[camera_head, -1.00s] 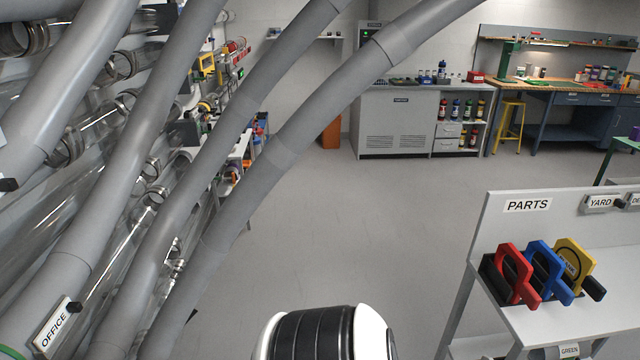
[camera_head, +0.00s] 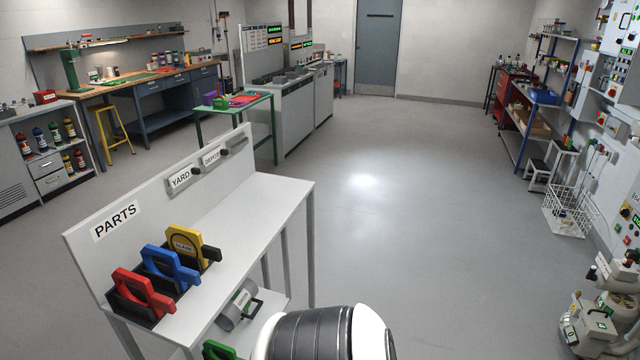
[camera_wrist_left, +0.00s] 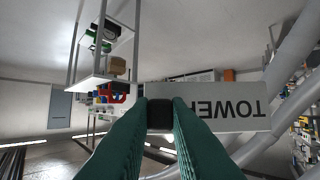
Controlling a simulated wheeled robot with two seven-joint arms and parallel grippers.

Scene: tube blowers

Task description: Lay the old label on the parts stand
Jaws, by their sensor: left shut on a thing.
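The old label, a grey-white plate reading TOWER (camera_wrist_left: 222,118), shows upside down in the left wrist view. My left gripper (camera_wrist_left: 160,115), with green fingers, is shut on the label's black knob, and the plate extends to the right of the fingers. The parts stand (camera_head: 262,205) is in the head view at lower left, a white stand with a PARTS sign on its upright back panel. Its white top is bare at the right. The label and left gripper are outside the head view. My right gripper is in neither view.
Red (camera_head: 138,292), blue (camera_head: 168,268) and yellow (camera_head: 186,243) handled plates stand in the stand's left part. YARD (camera_head: 180,180) and DEPOT (camera_head: 211,157) labels are on its back panel. A grey cylinder (camera_head: 238,308) lies on the lower shelf. Open floor (camera_head: 420,210) is to the right.

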